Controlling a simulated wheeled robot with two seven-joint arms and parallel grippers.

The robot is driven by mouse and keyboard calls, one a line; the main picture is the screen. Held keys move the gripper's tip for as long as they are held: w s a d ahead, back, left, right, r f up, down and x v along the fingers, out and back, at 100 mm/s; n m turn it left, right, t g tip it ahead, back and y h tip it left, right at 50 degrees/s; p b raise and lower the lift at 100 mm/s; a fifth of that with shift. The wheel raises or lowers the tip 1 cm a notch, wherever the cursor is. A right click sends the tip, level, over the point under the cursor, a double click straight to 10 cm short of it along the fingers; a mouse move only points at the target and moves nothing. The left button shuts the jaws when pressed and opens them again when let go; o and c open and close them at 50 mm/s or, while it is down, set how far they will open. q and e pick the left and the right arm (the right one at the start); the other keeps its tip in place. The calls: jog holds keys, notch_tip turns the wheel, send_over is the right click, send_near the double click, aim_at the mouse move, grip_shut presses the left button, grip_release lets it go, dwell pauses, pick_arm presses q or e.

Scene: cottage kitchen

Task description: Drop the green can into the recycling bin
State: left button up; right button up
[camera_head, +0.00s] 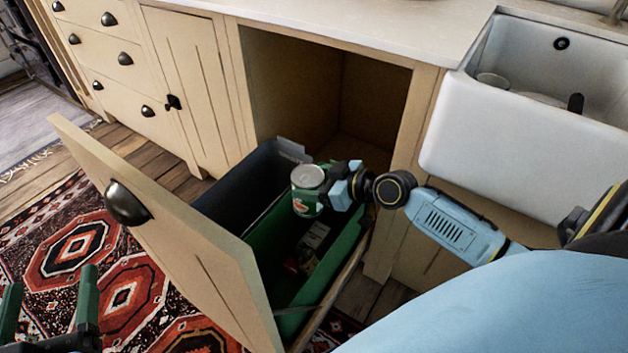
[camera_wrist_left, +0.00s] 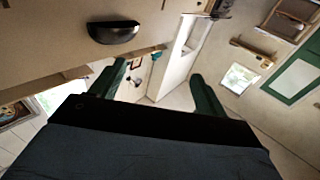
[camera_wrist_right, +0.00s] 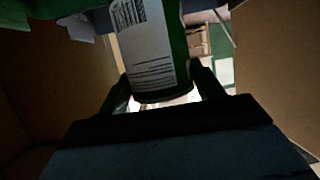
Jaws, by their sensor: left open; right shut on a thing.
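The green can (camera_head: 308,190), with a silver top and a label, is held roughly upright in my right gripper (camera_head: 328,192). In the right wrist view the can (camera_wrist_right: 147,50) sits between the two fingers, its barcode label facing the camera. It is over the pull-out bins, above the green bin (camera_head: 262,245), in which some packaging shows. A dark grey-blue bin (camera_head: 232,190) stands behind it. Which one is the recycling bin is not marked. My left gripper (camera_head: 50,285) is open and empty at the lower left, in front of the drawer; its fingers also show in the left wrist view (camera_wrist_left: 158,88).
The bin drawer's tall front panel (camera_head: 190,245) is pulled out, between my left gripper and the bins. The cabinet opening (camera_head: 320,95) is behind the bins. A white sink (camera_head: 530,130) is at the right. A patterned rug (camera_head: 75,250) covers the floor at left.

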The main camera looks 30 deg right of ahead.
jog(key=shift+f+b, duration=0.55)
jog(key=shift+f, duration=0.2)
pick_arm(q)
notch_tip(320, 180, up, 6)
jog(key=s+t+h, duration=0.1)
jog(key=t, duration=0.2)
jog(key=shift+s+d+t+h, duration=0.3)
jog(key=shift+s+t+h, duration=0.05)
jog(key=shift+t+h, duration=0.05)
pick_arm(e)
jog(key=shift+f, duration=0.1)
jog(key=o, duration=1.1)
jog(key=shift+c, duration=0.2)
pick_arm(q)
notch_tip(320, 180, down, 6)
jog(key=w+g+y+p, duration=0.1)
jog(key=g+y, duration=0.1)
jog(key=g, duration=0.2)
jog(key=shift+w+a, duration=0.3)
jog(key=shift+w, duration=0.05)
pick_arm(e)
jog(key=v, duration=1.3)
jog(key=shift+s, duration=0.2)
